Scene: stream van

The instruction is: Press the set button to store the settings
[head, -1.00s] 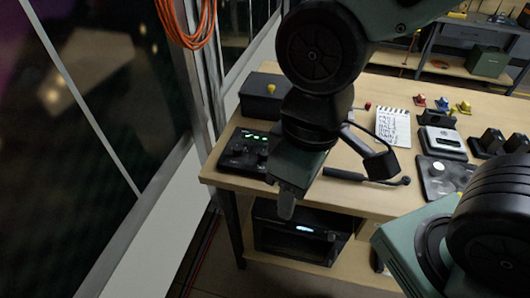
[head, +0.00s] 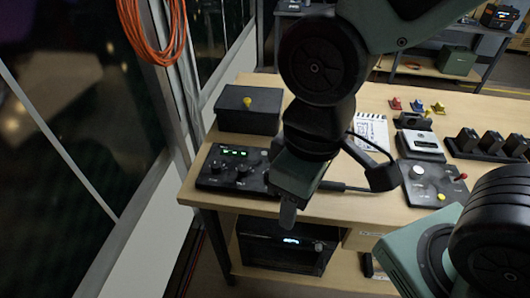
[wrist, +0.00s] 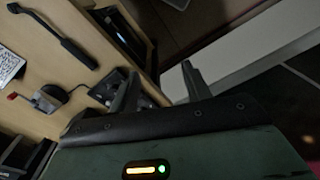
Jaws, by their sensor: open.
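A black control panel (head: 226,169) with a lit green display, knobs and small keys lies on the left end of the wooden table. Its labels are too small to read, so I cannot tell which key is the set button. My gripper (head: 288,212) hangs to the right of the panel, near the table's front edge, pointing down and apart from the panel. My arm hides the area just right of the panel. In the wrist view my gripper (wrist: 158,84) has its two fingers spread with nothing between them.
A black device (head: 286,250) sits on the shelf below. A window wall is at left.

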